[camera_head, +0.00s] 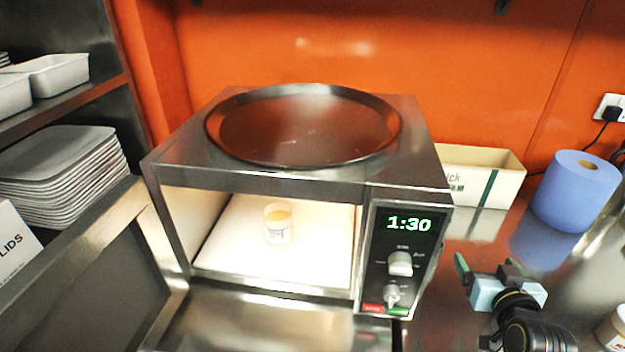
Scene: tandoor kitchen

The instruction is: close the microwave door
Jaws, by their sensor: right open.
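The microwave (270,177) stands on the counter with its lit cavity open to the front. Its door (90,290), a metal frame around a dark window, is swung wide open to the left and towards me, cut off by the picture's lower left edge. A small jar with orange contents (277,224) stands inside on the cavity floor. My right gripper (487,268) is open and empty, to the right of the control panel (402,260) and apart from the door. My left gripper is not in view.
A large round dark tray (303,125) lies on top of the microwave. A cardboard box (482,176) and a blue paper roll (575,190) stand to the right. Shelves with stacked grey trays (62,175) are at left, near the door. A jar (614,330) is at lower right.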

